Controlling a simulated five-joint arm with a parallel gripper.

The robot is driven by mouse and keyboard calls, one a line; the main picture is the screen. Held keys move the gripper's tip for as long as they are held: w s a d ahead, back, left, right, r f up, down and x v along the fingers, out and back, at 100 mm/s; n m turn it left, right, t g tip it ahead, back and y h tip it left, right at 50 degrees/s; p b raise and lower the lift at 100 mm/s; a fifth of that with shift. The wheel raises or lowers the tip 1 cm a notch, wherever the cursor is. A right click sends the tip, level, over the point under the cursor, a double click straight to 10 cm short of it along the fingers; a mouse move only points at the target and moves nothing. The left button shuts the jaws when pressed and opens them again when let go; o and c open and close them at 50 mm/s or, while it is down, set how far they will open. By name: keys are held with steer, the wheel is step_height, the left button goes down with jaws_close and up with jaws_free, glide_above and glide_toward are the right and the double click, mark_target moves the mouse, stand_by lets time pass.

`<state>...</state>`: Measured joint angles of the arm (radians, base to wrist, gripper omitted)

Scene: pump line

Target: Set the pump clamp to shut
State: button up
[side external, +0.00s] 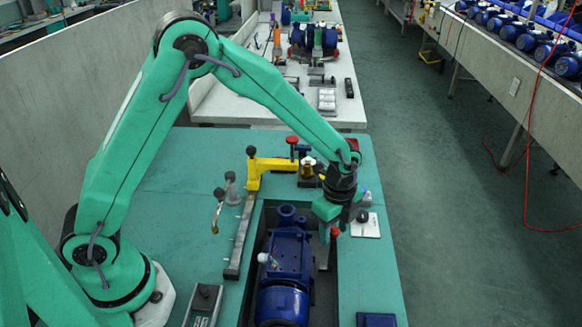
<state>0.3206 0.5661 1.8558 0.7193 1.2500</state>
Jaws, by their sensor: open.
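A blue pump (289,252) sits in a dark recess in the green bench top. A red knob (335,231) shows at the pump's right, above a grey upright piece (325,254); this looks like the pump clamp's handle, but its position is hard to tell. My gripper (334,226) points down over the recess's right side. It is open, with its fingers around or just beside the red knob; I cannot tell whether they touch it. My gripper hides part of the clamp. A small white-tipped lever (265,258) stands at the pump's left.
A yellow bracket (270,166) with a red knob stands behind the pump. A pegged rail (239,240) runs left of the recess. A white plate with a black knob (366,226) lies to the right, and a blue box (376,320) at front right.

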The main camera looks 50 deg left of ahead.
jaws_close()
steer(key=shift+s+a, duration=1.25)
jaws_free()
steer(key=shift+r, duration=0.15)
step_height(320, 180, up, 8)
steer(key=shift+f, duration=0.2)
